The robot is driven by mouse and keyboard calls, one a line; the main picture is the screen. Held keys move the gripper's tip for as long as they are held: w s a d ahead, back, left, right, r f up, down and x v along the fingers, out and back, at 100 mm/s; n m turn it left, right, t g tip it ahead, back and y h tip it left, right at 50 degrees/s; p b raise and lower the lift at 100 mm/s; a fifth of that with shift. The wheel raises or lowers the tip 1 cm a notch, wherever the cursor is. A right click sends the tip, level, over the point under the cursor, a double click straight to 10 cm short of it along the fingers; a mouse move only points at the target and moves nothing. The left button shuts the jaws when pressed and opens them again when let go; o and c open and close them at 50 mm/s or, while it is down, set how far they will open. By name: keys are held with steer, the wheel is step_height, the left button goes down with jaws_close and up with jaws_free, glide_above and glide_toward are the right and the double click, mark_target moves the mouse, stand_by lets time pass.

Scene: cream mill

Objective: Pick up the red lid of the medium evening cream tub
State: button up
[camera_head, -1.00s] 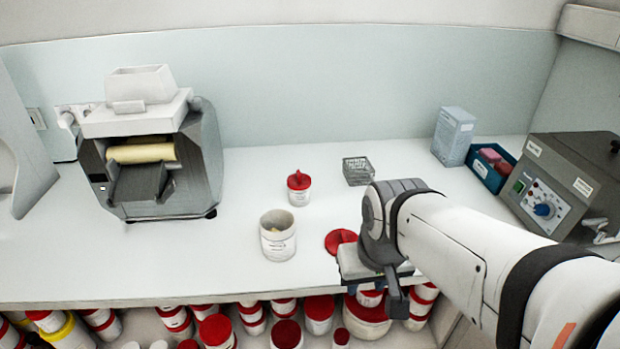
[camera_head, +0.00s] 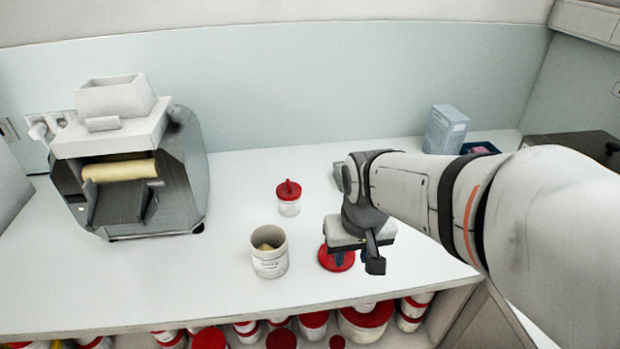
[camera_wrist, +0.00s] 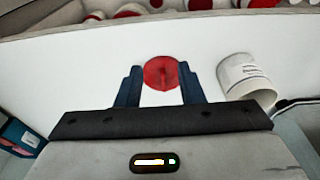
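The red lid (camera_head: 335,262) lies flat on the white counter near its front edge. In the wrist view the lid (camera_wrist: 162,73) shows as a red disc with a ridge across it, between my two blue fingers. My gripper (camera_head: 339,257) points down at the lid and partly hides it in the head view.
A small tub with a red lid (camera_head: 288,198) stands behind. A mill (camera_head: 130,165) is at the left. A pale carton (camera_head: 444,130) and a partly hidden blue box (camera_head: 481,149) are at the back right. Red-lidded tubs (camera_head: 367,320) sit below the counter.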

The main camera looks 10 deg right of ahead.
steer(key=w+r+g+p, duration=0.1)
steer(key=w+r+p, duration=0.1)
steer(key=w+p, duration=0.25)
steer(key=g+p, duration=0.1)
steer(key=p, duration=0.3)
glide_toward(327, 261)
steer(key=shift+w+d+f, duration=0.8)
steer(key=shift+w+d, duration=0.15)
steer(key=shift+w, duration=0.1)
steer(key=f, duration=0.2)
steer(key=f+p, duration=0.1)
steer(key=f, duration=0.1)
steer(key=shift+s+d, duration=0.25)
steer(key=shift+d, duration=0.15)
steer(key=shift+f, duration=0.55)
steer(key=shift+c, duration=0.3)
jaws_close()
